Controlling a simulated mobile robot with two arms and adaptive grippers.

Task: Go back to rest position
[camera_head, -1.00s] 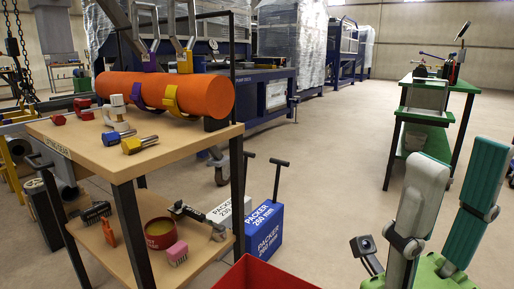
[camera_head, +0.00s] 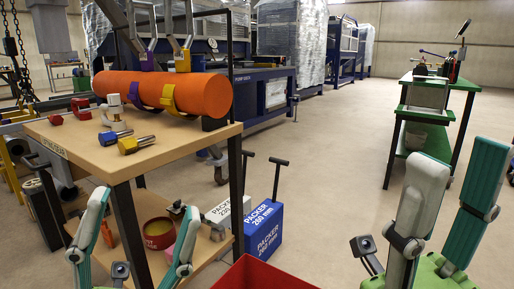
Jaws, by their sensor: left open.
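My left gripper (camera_head: 144,203) shows at the lower left of the head view. Its two fingers point up and stand wide apart, in front of the wooden stand's lower shelf, with nothing held between them. My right gripper (camera_head: 457,160) shows at the lower right. Its grey-white and teal fingers point up with a gap between them, and nothing is held there. The floor shows behind it. The bases of both grippers are cut off by the lower edge of the picture.
A wooden stand (camera_head: 182,146) at left bears an orange pipe (camera_head: 195,94) and small tools. A red bin (camera_head: 262,275) lies low between my grippers. A blue packer box (camera_head: 263,235) stands on the floor. A green stand (camera_head: 463,83) is at right; open floor lies between.

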